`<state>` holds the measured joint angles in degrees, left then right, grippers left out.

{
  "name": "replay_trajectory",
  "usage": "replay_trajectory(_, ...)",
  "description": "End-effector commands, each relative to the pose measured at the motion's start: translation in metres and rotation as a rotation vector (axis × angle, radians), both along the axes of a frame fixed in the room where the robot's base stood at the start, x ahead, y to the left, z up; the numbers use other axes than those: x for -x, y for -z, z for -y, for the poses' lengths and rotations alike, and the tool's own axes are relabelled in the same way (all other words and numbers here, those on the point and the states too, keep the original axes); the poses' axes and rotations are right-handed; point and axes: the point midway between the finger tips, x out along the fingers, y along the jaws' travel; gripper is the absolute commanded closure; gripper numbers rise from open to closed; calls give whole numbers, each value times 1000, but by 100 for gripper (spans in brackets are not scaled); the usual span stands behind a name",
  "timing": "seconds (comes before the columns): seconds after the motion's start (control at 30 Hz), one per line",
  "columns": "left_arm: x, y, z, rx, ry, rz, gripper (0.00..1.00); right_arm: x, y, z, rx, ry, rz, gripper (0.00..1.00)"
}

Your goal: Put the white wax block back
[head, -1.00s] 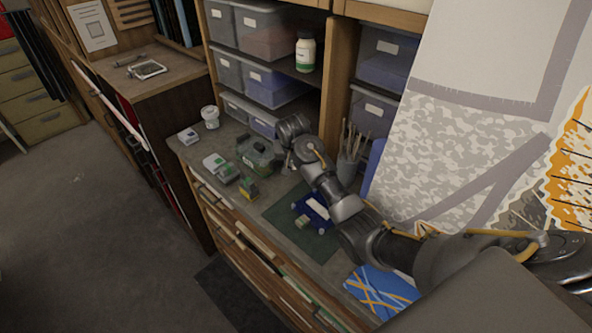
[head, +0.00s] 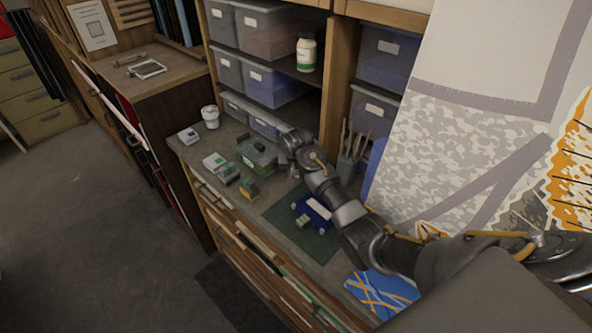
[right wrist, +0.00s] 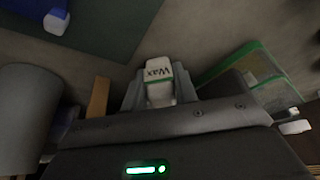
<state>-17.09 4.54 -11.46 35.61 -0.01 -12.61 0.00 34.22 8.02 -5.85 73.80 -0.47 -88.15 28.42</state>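The white wax block (right wrist: 158,72), with a "Wax" label and a green edge, sits between the two fingers of my right gripper (right wrist: 160,92) in the right wrist view. The fingers appear closed against its sides. In the head view my right gripper (head: 293,168) points down over the worktop, just right of the green-rimmed clear box (head: 257,153). The block is very small there and hard to make out. That box also shows at the right of the wrist view (right wrist: 262,72). My left gripper is not in view.
A grey cup of brushes (head: 348,168) stands close to the right of my gripper. A green mat (head: 283,216) bears a blue object (head: 313,212). White-and-green boxes (head: 214,162), a yellow-green block (head: 249,188) and a white tub (head: 210,117) stand left. Shelf bins (head: 272,88) are behind.

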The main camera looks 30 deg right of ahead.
Motion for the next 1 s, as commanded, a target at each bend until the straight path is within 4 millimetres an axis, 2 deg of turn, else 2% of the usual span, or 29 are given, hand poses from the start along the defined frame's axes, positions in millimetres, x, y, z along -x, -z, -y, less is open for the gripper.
replay_trajectory(0.03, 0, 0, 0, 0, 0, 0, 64, 0, 0, 0, 0, 0, 0, 64)
replay_trajectory(0.13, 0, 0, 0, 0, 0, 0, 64, 0, 0, 0, 0, 0, -1, 53)
replay_trajectory(0.47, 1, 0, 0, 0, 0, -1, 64, 0, -4, 0, 0, 0, 0, 53)
replay_trajectory(0.57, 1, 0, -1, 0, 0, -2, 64, 4, -14, -2, 0, 0, 2, 53)
replay_trajectory(1.0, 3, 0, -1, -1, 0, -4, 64, 33, -95, -16, 0, 0, 3, 53)
